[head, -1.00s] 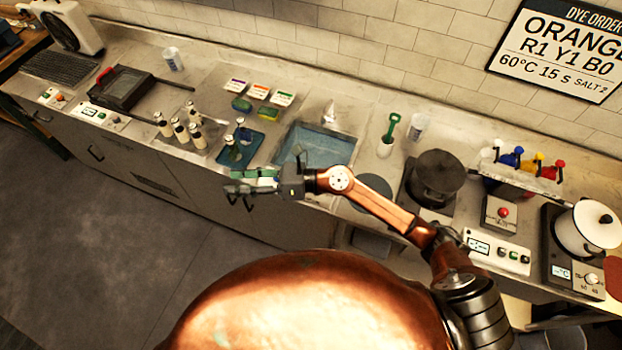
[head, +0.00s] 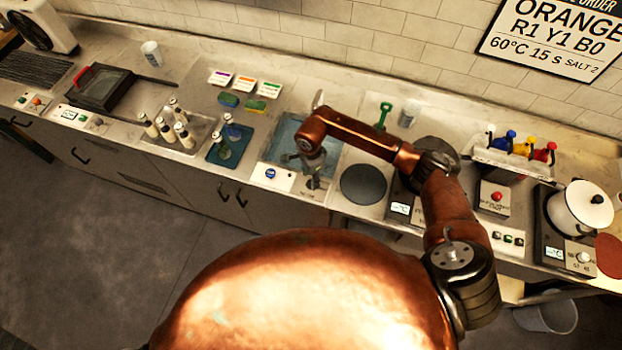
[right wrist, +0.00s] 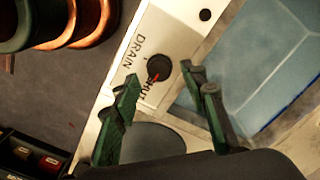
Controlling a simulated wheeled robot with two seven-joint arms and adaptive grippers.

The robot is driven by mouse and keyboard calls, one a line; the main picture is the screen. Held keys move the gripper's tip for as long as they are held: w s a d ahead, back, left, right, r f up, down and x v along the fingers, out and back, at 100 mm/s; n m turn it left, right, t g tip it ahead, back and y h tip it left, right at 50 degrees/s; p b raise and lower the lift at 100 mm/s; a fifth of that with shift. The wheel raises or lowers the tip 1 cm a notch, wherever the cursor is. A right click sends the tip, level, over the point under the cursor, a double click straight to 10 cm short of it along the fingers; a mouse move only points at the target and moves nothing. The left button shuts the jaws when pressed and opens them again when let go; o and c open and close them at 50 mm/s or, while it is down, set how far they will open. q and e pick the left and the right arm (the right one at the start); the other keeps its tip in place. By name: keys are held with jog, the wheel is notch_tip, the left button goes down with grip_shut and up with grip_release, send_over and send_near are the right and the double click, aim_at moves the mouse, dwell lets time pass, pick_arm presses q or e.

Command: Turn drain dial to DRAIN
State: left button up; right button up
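In the head view my right gripper (head: 313,163) hangs over the front edge of the sink (head: 275,147). My left gripper is not in view.
A dark round disc (head: 363,184) lies on the counter right of the sink. A blue tray (head: 228,150) with bottles stands to its left. A green-handled tool (head: 384,112) stands behind. A white pot (head: 580,207) is at far right.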

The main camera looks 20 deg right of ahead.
jog(key=shift+f, duration=1.25)
jog(key=shift+c, duration=0.5)
grip_shut()
